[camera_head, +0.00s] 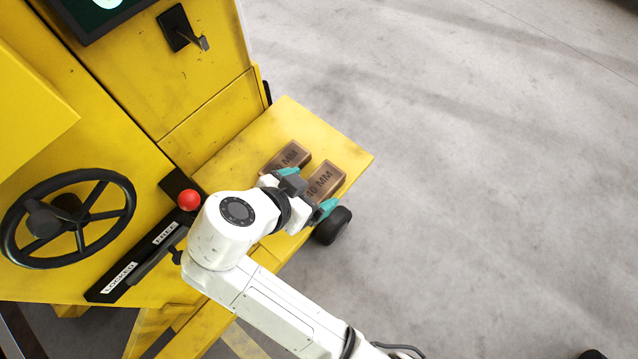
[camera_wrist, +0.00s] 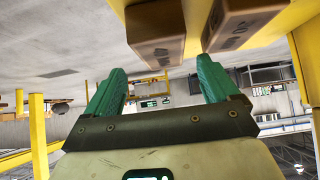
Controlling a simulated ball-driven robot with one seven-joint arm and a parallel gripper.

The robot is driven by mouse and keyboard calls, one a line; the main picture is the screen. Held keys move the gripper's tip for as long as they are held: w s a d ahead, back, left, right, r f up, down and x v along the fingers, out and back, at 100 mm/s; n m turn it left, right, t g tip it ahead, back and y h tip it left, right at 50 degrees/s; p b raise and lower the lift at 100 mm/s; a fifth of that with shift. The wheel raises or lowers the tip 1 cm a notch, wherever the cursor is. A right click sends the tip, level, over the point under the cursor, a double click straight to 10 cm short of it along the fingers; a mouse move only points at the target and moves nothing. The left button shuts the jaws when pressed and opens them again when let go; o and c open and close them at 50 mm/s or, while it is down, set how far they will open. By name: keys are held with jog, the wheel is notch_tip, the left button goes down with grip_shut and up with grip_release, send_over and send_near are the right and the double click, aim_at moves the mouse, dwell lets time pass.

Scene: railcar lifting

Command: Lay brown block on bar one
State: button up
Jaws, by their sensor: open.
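Two brown blocks lie side by side on the yellow ledge (camera_head: 340,138) of the machine: a left block (camera_head: 289,155) and a right block (camera_head: 326,178), both with dark "MM" lettering that is partly hidden. In the wrist view two brown blocks (camera_wrist: 155,38) and (camera_wrist: 236,20) show at the top, with the picture turned over. My gripper (camera_head: 308,190) is open, its teal fingertips spread near the near end of the right block. In the wrist view my gripper (camera_wrist: 160,68) has nothing between its fingers. I cannot make out bar one.
A black handwheel (camera_head: 70,218), a red ball knob (camera_head: 189,200) and a lever plate marked "LOCKED" and "FREE" (camera_head: 140,262) are on the yellow machine left of my arm. A black wheel (camera_head: 333,226) stands below the ledge.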

aim_at(320, 183)
jog(key=shift+a+p+x, duration=0.2)
jog(key=shift+p+x, duration=0.35)
jog(key=shift+x, duration=2.1)
jog(key=shift+w, duration=0.1)
jog(key=c, duration=1.2)
jog(key=shift+c, duration=0.3)
jog(key=shift+r, duration=0.15)
